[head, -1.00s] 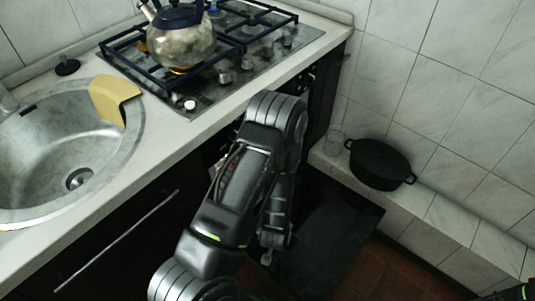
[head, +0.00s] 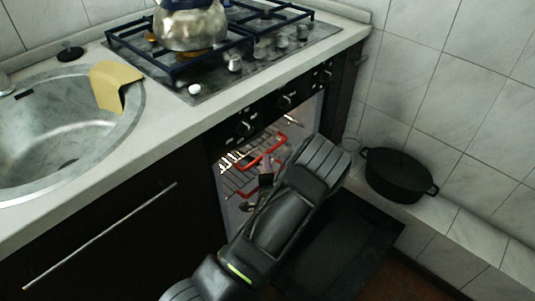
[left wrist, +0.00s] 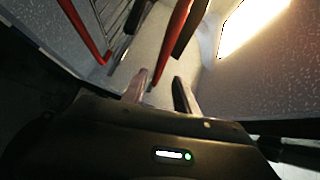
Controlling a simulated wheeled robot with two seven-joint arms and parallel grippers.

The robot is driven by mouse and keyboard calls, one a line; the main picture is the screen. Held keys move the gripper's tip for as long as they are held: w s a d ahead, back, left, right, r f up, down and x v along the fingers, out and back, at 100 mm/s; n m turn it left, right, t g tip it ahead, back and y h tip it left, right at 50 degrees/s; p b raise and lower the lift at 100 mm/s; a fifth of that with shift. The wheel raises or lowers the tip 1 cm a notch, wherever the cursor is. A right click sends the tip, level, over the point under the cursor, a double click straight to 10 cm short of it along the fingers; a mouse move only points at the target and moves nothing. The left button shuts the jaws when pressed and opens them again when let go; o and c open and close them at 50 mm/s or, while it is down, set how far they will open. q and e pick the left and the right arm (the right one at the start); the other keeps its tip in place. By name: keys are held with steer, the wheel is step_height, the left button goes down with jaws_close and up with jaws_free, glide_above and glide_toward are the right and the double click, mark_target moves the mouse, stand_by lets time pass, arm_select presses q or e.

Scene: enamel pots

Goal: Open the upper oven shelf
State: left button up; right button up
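The oven stands open under the hob, its dark door (head: 340,245) folded down. Inside, the upper shelf is a wire rack with a red front handle (head: 264,154). A lower rack with a red edge (head: 250,192) shows partly beneath it. My left gripper (head: 266,174) is at the oven mouth, close to the red handles; my arm hides part of the opening. In the left wrist view its two fingers (left wrist: 158,92) are apart, with a red bar (left wrist: 172,45) reaching down between them. I cannot tell whether they touch it. My right gripper is not in view.
A kettle (head: 190,26) stands on the gas hob (head: 262,50) above the oven. A black pot (head: 398,175) sits on the tiled ledge (head: 455,222) at the right, close to the open door.

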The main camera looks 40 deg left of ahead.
mark_target(268, 151)
arm_select(q)
steer(key=b+x, duration=0.1)
steer(key=x, duration=0.6)
steer(key=shift+w+a+f, duration=0.15)
steer(key=shift+w, duration=0.1)
jaws_close()
stand_by(1.2)
